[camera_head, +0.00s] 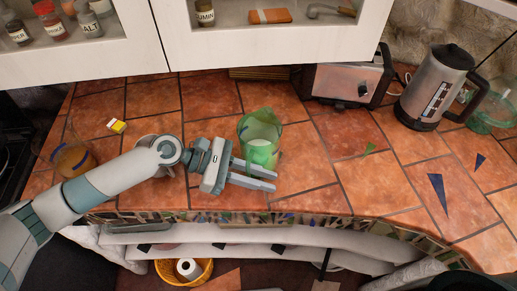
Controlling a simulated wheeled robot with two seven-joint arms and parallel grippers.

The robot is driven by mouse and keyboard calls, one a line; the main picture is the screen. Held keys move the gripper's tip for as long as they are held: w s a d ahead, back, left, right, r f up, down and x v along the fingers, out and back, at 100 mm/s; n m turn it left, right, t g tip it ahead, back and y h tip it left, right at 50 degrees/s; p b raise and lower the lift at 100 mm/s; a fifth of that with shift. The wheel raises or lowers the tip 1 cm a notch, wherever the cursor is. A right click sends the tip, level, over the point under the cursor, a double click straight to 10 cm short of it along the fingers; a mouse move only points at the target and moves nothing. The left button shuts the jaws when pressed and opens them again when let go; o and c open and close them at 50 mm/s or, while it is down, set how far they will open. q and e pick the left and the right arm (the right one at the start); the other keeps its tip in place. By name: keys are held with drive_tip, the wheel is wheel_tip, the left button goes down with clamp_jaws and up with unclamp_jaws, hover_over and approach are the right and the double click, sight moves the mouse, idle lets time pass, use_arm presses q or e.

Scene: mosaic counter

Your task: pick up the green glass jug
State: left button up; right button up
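The green glass jug (262,131) stands upright on the tiled counter, near the middle of the camera_head view. It is see-through, and its lower front is partly hidden by my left gripper (276,180). My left gripper reaches in from the left, its two fingers pointing right with a gap between them. My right gripper is not in view.
A toaster (345,84) and a kettle (433,88) stand at the back right, with a greenish glass vessel (492,118) at the far right. A jar (73,158) stands left, near a small yellow-and-white item (117,126). White cabinets (270,45) overhang the back.

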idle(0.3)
use_arm(q)
clamp_jaws()
drive_tip(key=shift+r, duration=0.1)
idle(1.2)
